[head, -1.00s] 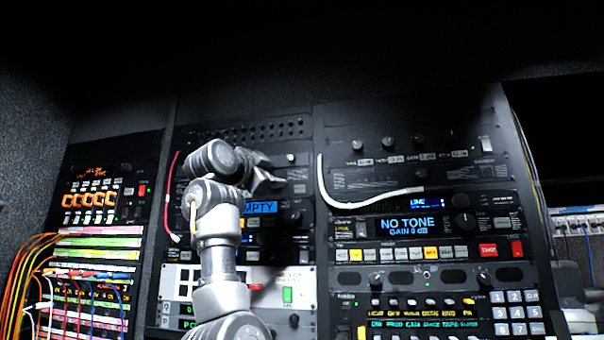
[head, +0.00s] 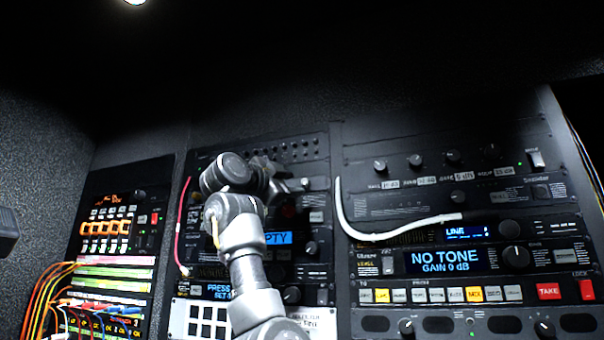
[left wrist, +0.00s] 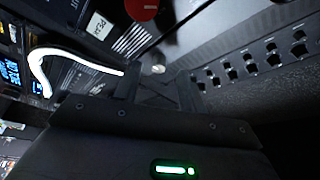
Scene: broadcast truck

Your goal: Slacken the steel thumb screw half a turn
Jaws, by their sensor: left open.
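The steel thumb screw (left wrist: 158,68) shows in the left wrist view as a small pale round head on a dark panel. In the head view it appears as a small light spot (head: 305,184) just right of my left gripper (head: 284,180). In the left wrist view my left gripper (left wrist: 157,84) is open, its dark fingers on either side of the line to the screw. The gap between the jaws looks empty. I cannot tell whether the fingertips touch the screw or how far off it they are. My right gripper is in neither view.
A red knob (left wrist: 141,8) sits near the screw in the left wrist view. A white cable (head: 398,231) loops over the right rack and a red cable (head: 181,225) hangs left of my arm. A row of connectors (left wrist: 250,62) lies along the neighbouring panel.

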